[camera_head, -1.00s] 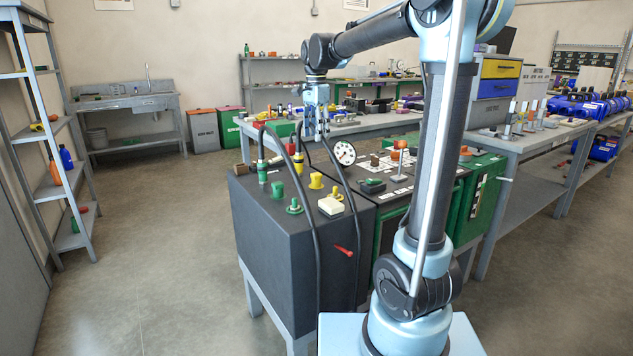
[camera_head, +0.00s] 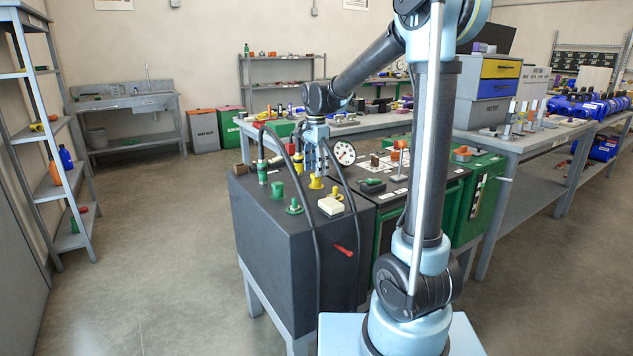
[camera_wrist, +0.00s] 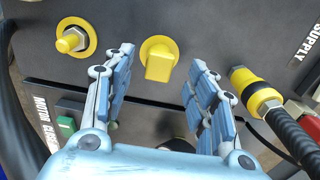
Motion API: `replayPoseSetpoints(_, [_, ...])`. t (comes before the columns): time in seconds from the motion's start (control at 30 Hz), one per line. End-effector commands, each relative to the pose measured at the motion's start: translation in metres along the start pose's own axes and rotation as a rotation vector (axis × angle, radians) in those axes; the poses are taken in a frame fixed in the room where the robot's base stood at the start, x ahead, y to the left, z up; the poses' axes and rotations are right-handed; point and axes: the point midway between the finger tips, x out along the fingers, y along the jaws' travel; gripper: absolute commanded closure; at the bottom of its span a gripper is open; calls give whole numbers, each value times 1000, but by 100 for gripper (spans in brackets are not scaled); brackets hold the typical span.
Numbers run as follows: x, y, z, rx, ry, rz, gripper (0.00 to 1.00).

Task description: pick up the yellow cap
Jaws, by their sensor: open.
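The yellow cap (camera_wrist: 159,64) sits on a yellow round base on the dark panel. In the wrist view it lies between the two spread fingers of my gripper (camera_wrist: 161,60), with clear gaps on both sides. In the head view my gripper (camera_head: 315,166) points down right over the yellow cap (camera_head: 316,182) on top of the black cabinet. The fingers are open and hold nothing. How much height is left between the fingertips and the cap is hard to tell.
A second yellow fitting with a metal nut (camera_wrist: 72,40) is at the left in the wrist view. A black hose with a yellow collar (camera_wrist: 264,98) is close to the right finger. A gauge (camera_head: 343,153), a green cap (camera_head: 277,190) and a cream block (camera_head: 331,206) stand nearby.

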Motion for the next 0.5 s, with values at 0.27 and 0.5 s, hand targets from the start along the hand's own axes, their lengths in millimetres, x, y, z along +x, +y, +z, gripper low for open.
replayPoseSetpoints(0.27, [36,0,-1,0,0,0,48])
replayPoseSetpoints(0.5, [45,0,-1,0,0,0,48])
